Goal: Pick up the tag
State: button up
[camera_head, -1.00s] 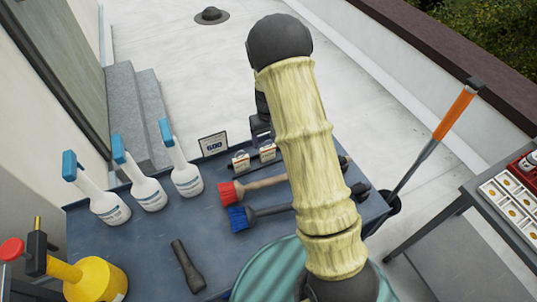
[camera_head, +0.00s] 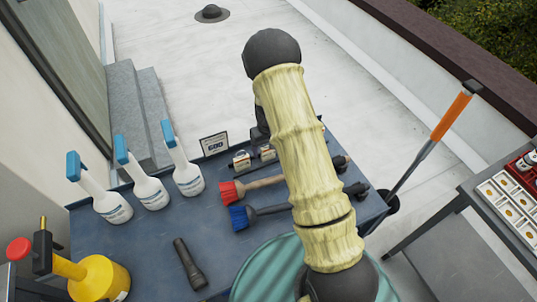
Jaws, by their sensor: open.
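My gripper (camera_head: 261,138) is dark and mostly hidden behind my arm. It is open, just beyond the two small items. I cannot tell its exact height or whether it touches anything.
An orange-handled tool (camera_head: 452,116) leans at the right, near another table with a red case (camera_head: 513,170).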

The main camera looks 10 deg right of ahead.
jog(key=shift+c, duration=0.5)
jog(key=c, duration=1.1)
jog(key=shift+o, duration=0.2)
notch_tip(320, 180, up, 9)
jog(key=shift+s+r+b, duration=0.1)
jog(key=shift+r+b, duration=0.05)
jog(key=shift+b, duration=0.65)
jog(key=shift+r, duration=0.4)
